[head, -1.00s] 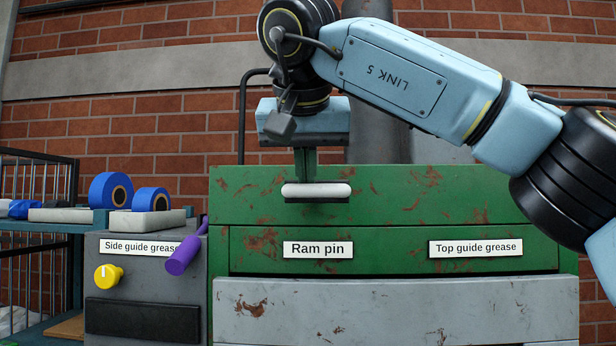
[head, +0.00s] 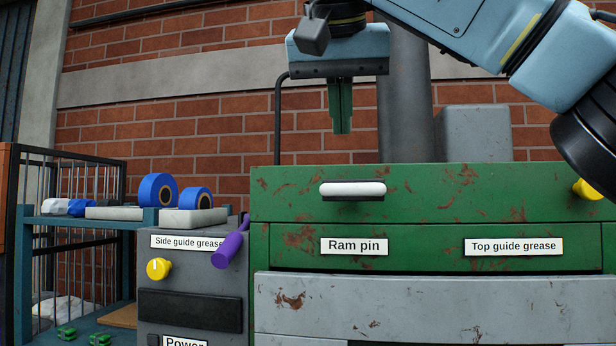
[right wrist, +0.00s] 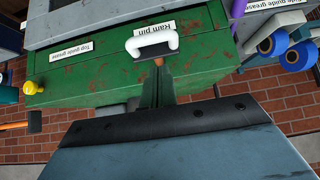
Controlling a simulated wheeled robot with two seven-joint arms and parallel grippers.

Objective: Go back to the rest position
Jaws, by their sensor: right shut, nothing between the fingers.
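My right gripper (head: 340,128) hangs from the arm that comes in from the upper right in the head view. Its green fingers point down and are shut together with nothing between them. It is above and apart from the white handle (head: 353,189) on the green machine (head: 440,192). In the right wrist view the fingers (right wrist: 158,68) point toward the same white handle (right wrist: 152,40), and the bare gap cannot be judged there. My left gripper does not show in either view.
The grey box (head: 190,260) with a yellow knob (head: 159,269) and a purple lever (head: 229,249) stands left of the machine. A blue shelf (head: 80,220) holds blue rolls (head: 158,189) and white blocks. A grey pipe (head: 405,110) rises behind. The brick wall is behind everything.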

